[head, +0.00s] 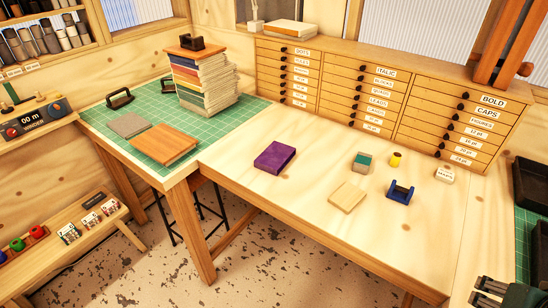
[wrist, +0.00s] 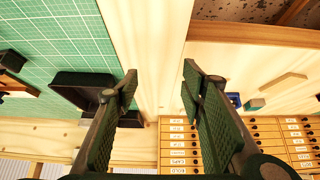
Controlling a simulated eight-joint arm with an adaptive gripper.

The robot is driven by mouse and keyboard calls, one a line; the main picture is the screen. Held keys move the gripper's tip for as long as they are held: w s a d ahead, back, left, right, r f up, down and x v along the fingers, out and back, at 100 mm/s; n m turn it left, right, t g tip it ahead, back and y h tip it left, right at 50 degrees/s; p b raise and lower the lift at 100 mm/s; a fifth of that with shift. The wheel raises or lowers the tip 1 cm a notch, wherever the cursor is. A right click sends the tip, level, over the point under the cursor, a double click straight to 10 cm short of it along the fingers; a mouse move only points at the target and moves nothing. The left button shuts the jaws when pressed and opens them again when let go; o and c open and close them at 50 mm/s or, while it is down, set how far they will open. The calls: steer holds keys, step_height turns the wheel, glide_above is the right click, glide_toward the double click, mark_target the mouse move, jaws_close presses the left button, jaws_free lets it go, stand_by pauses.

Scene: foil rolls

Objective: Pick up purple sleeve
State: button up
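The purple sleeve (head: 275,158) lies flat on the pale wooden bench, left of its middle, in the head view. It does not show in the wrist view. My gripper (head: 492,296) is at the bottom right corner of the head view, partly cut off, far to the right of the sleeve. In the wrist view my gripper (wrist: 163,77) is open, with two dark ribbed fingers apart and nothing between them.
A wooden block (head: 347,197), a teal-topped block (head: 361,162), a yellow item (head: 395,160) and a blue dispenser (head: 400,192) stand right of the sleeve. Labelled drawers (head: 385,90) line the back. A tall stack (head: 204,85) stands left. Bench around the sleeve is clear.

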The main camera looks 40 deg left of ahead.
steer(key=shift+o, duration=0.6)
steer(key=o, duration=1.8)
steer(key=shift+o, duration=0.2)
